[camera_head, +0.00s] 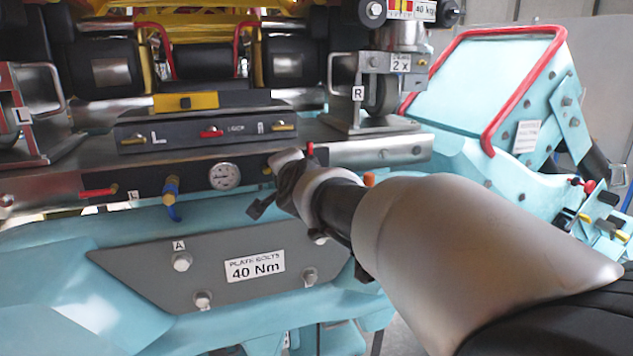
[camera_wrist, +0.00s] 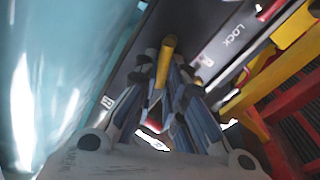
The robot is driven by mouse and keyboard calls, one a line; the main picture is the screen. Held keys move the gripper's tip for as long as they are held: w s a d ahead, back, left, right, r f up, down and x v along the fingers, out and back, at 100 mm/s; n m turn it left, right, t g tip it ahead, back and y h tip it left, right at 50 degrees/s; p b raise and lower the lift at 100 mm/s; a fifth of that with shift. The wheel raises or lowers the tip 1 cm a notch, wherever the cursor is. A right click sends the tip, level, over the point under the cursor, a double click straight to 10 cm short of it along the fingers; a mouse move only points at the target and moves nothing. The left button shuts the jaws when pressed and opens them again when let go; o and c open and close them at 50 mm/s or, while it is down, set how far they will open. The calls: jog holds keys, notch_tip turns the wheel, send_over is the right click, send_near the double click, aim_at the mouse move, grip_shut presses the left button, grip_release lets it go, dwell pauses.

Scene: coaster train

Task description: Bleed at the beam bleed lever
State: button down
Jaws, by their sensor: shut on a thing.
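My gripper (camera_head: 274,182) is at the right part of the dark valve panel on the beam, just right of the round gauge (camera_head: 224,176). In the wrist view, the fingers (camera_wrist: 164,72) are closed around a yellow lever handle (camera_wrist: 168,48), whose end stands out between the fingertips. In the head view only a small yellow bit of this lever (camera_head: 266,170) shows beside the gripper; the rest is hidden. I cannot read a label for it.
Above is a panel marked LOCK (camera_head: 200,143) with yellow and red handles; its lettering (camera_wrist: 232,36) shows in the wrist view. A grey bolted plate (camera_head: 217,285) marked 40 Nm lies below. A turquoise housing with a red rail (camera_head: 523,95) stands at the right.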

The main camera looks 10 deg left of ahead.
jog(key=shift+w+d+f+m+y+b, duration=0.1)
jog(key=shift+f+m+y+b, duration=0.2)
jog(key=shift+m+b, duration=0.6)
jog(key=shift+d+f+m+y+b, duration=0.1)
jog(key=shift+f+m+y+b, duration=0.15)
jog(key=shift+m+b, duration=0.65)
jog(key=shift+g+b, duration=0.3)
jog(key=shift+b, duration=0.15)
jog(key=shift+a, duration=0.1)
jog(key=c, duration=1.7)
grip_release()
jog(key=v, duration=1.2)
jog(key=shift+f, duration=0.1)
